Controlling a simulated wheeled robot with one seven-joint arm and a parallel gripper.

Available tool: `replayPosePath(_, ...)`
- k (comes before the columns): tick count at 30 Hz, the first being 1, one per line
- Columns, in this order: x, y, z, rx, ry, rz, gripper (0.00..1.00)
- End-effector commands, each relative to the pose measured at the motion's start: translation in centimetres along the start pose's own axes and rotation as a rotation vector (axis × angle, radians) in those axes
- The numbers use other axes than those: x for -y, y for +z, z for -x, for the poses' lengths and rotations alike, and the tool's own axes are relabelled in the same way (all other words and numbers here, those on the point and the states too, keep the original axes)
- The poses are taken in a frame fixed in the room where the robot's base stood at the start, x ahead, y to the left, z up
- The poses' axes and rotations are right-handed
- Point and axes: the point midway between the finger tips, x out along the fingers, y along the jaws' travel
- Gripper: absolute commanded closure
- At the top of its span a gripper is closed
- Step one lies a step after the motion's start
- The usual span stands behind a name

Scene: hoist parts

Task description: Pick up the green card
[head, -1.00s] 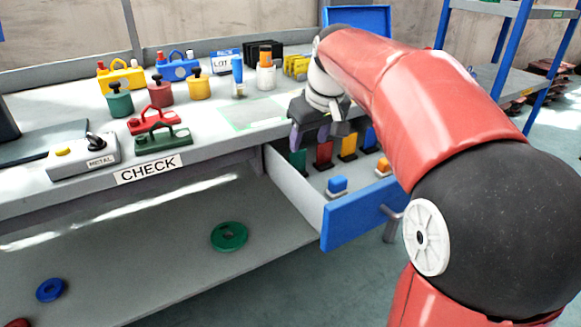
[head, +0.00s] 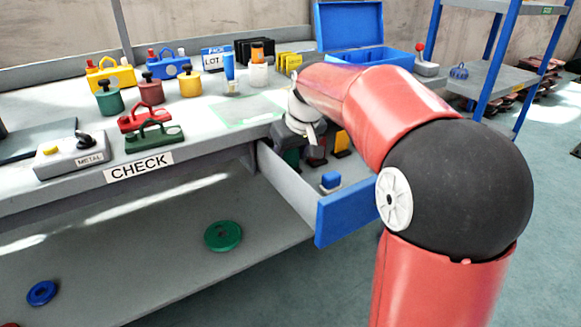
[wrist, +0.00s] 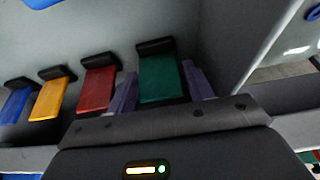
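The green card (wrist: 160,78) stands in the open drawer, with a dark holder at its far end in the wrist view. My gripper (wrist: 160,84) is down at the card, with one purple finger on each side of it. The fingers look open, with a narrow gap at the card's edges; contact is hard to judge. In the head view my wrist and arm hide most of the gripper and card.
Red (wrist: 97,90), yellow (wrist: 49,98) and blue (wrist: 16,104) cards stand in a row beside the green one. The drawer's blue front (head: 350,213) and grey side wall (head: 287,187) enclose them. A blue-and-white block (head: 331,180) sits near the front.

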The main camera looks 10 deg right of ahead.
Motion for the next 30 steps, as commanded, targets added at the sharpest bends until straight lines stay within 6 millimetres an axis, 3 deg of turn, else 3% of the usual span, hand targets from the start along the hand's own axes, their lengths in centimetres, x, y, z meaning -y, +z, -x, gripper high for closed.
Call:
replayPosePath(1,0.0,0.0,0.0,0.000,0.000,0.000,0.55)
replayPosePath(7,0.0,0.0,0.0,0.000,0.000,0.000,0.81)
replayPosePath(20,0.0,-0.5,1.0,-0.003,0.001,0.000,0.82)
replayPosePath(30,-0.1,-2.9,6.8,-0.005,0.001,0.001,0.82)
